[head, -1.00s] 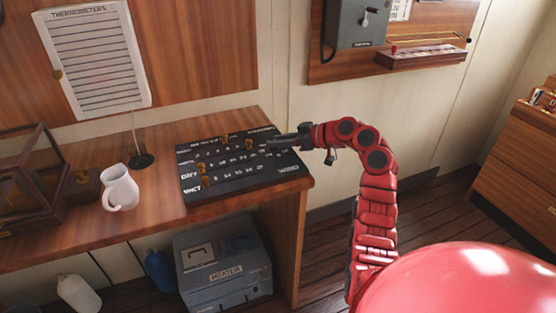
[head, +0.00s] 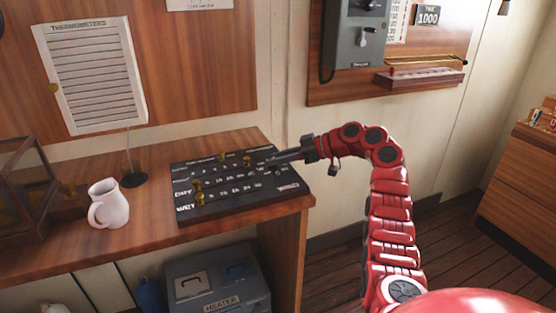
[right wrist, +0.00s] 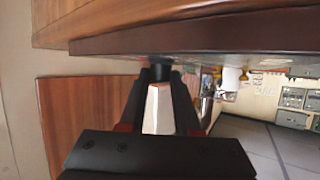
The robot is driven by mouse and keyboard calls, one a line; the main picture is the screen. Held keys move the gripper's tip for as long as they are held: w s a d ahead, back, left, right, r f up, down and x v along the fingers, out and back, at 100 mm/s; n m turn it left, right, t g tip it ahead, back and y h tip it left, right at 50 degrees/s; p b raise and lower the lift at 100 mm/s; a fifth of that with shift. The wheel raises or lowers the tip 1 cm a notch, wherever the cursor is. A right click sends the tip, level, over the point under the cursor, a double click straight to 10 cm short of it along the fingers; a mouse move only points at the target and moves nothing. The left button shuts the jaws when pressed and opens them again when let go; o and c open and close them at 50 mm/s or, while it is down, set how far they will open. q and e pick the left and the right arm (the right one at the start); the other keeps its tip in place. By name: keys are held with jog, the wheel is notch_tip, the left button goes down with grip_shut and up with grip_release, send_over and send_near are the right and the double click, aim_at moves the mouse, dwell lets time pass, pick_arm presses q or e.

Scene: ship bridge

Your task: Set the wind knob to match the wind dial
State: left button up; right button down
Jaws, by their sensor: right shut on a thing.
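A black board (head: 232,206) with rows of white numbers and words lies on the wooden desk. Several brass knobs stand on it, two at the top (head: 246,161) and two at the left (head: 198,186). My right gripper (head: 270,158) reaches in from the right, its fingers at the board's upper right part. It is shut on a small dark knob (right wrist: 160,66), seen between the fingertips in the right wrist view. The held knob is hidden in the head view. Which knob it is and where it points cannot be told. I cannot make out a wind dial. My left gripper is not in view.
A white jug (head: 108,204) and a lamp-like stand base (head: 134,180) are left of the board. A glazed wooden case (head: 24,200) stands at the far left. A grey heater box (head: 215,280) is under the desk. Floor at the right is clear.

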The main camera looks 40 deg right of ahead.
jog(key=c, duration=0.6)
grip_release()
jog(key=v, duration=1.7)
jog(key=shift+s+d+r, duration=0.1)
jog(key=shift+s, duration=0.05)
